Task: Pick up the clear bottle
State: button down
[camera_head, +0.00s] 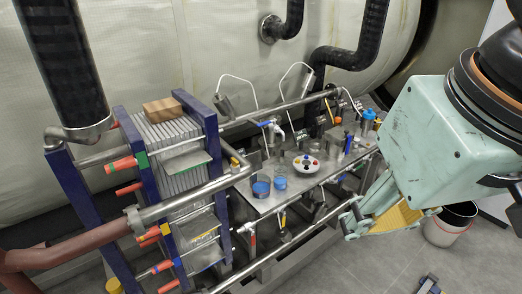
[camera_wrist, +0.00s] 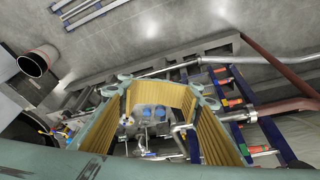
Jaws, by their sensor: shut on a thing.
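A small clear, bottle-like shape (camera_head: 282,163) stands on the metal worktop (camera_head: 257,206) behind the blue cups in the head view. It is too small for me to be sure that it is the clear bottle. My gripper (camera_head: 362,212) hangs at the right, well apart from that shape in the picture. In the wrist view, the yellow-ribbed fingers of my gripper (camera_wrist: 160,125) frame the worktop. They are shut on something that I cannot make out.
Two blue cups (camera_head: 261,187) (camera_head: 280,183) and a white round tray (camera_head: 306,164) with coloured items stand on the worktop. A blue-framed plate stack (camera_head: 170,150) with pipes stands to its left. A white bucket (camera_head: 447,230) stands on the floor at right.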

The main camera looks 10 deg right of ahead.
dwell(0.3)
jog(key=c, duration=2.1)
grip_release()
jog(key=shift+a+f, duration=0.1)
jog(key=shift+a, duration=0.05)
